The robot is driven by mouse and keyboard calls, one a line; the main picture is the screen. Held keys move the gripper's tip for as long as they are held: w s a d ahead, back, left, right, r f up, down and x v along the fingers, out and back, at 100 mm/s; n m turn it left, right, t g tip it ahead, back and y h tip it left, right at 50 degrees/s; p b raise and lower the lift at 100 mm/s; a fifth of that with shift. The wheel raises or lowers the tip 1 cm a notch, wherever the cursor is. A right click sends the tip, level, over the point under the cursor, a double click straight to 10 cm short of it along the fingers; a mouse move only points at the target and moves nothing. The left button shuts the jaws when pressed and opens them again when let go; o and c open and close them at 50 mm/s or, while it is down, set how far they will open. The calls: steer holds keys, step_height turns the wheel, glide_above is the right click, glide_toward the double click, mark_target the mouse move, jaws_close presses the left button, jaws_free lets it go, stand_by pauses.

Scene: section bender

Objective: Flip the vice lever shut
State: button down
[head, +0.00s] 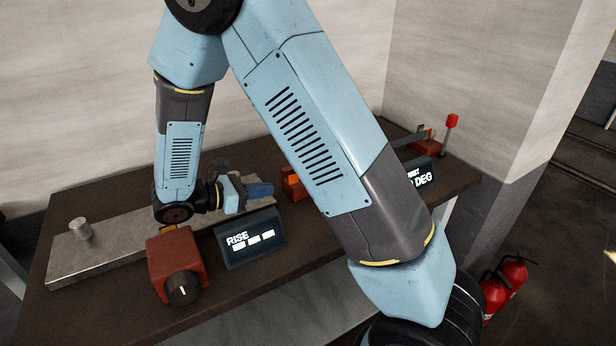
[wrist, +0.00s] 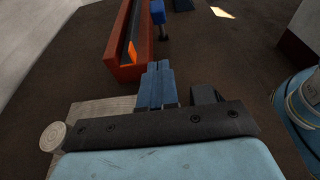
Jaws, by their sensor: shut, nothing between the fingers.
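My gripper (head: 258,190) is shut and empty above the bench, with its blue fingers pointing right in the head view. In the wrist view the fingers (wrist: 158,72) are together, just short of a long red vice-like body (wrist: 130,62) with an orange piece in it. In the head view its near end (head: 291,187) shows by the fingertips; my arm hides the middle. A blue block on a dark post (wrist: 158,14) stands beside the red body; I cannot tell if it is the vice lever. At the bench's far right stands an upright red-capped lever (head: 451,122).
A metal plate (head: 95,262) with a round peg (head: 80,229) lies on the left of the bench. A red box with a black knob (head: 174,262) and a RISE display (head: 250,238) stand at the front. Another display (head: 421,174) is at right. Fire extinguishers (head: 512,272) stand beyond the bench.

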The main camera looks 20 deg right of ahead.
steer(key=x, duration=1)
steer(key=shift+w+d+r, duration=0.25)
steer(key=shift+d+r, duration=0.4)
steer(key=shift+d, duration=0.35)
steer(key=shift+w+d+r, duration=0.2)
steer(key=shift+d+r, duration=0.2)
steer(key=shift+d, duration=0.3)
steer(key=shift+r, duration=0.1)
